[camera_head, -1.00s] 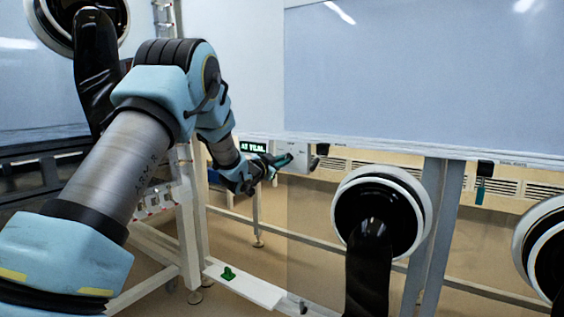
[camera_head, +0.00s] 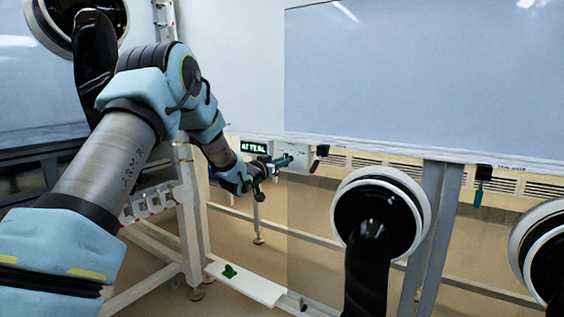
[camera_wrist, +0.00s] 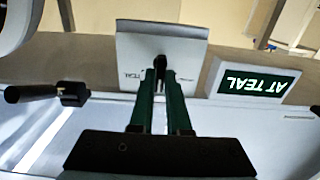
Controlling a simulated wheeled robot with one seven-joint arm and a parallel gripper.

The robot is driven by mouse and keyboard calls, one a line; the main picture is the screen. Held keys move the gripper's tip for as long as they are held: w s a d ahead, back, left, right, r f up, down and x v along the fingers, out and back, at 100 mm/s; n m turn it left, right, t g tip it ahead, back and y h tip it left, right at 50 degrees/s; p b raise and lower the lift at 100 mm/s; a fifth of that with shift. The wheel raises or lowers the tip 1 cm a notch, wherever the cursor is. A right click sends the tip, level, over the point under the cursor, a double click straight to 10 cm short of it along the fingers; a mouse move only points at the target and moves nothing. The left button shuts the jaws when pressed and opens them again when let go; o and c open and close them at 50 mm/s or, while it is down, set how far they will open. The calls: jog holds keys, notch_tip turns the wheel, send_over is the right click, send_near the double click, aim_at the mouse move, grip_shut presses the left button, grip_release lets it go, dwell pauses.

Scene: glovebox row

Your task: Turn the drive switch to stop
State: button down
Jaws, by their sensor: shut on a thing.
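The drive switch box is a pale box (camera_head: 301,151) under the edge of the big panel; in the wrist view it is a white plate (camera_wrist: 185,45) with small lettering, partly hidden. Its dark knob (camera_wrist: 160,61) sits between my fingertips. My gripper (camera_wrist: 161,78), with its teal fingers, is shut on the knob; in the head view my gripper (camera_head: 284,161) reaches the box from the left. The knob's pointing direction cannot be told. A lit display (camera_head: 253,147) beside the box reads "AT TEAL"; it shows upside down in the wrist view (camera_wrist: 258,82).
A black handle (camera_head: 322,150) sticks out right of the box, and a teal-ended handle (camera_head: 478,195) hangs farther right. Black glove ports (camera_head: 380,215) stand in front. A green knob-like piece (camera_head: 229,271) sits on the low white rail (camera_head: 245,284).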

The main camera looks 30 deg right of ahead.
dwell(0.3)
jog(key=c, duration=0.9)
grip_release()
jog(key=shift+a, duration=0.1)
jog(key=v, duration=1)
jog(key=shift+s+a, duration=0.15)
jog(key=shift+a, duration=0.15)
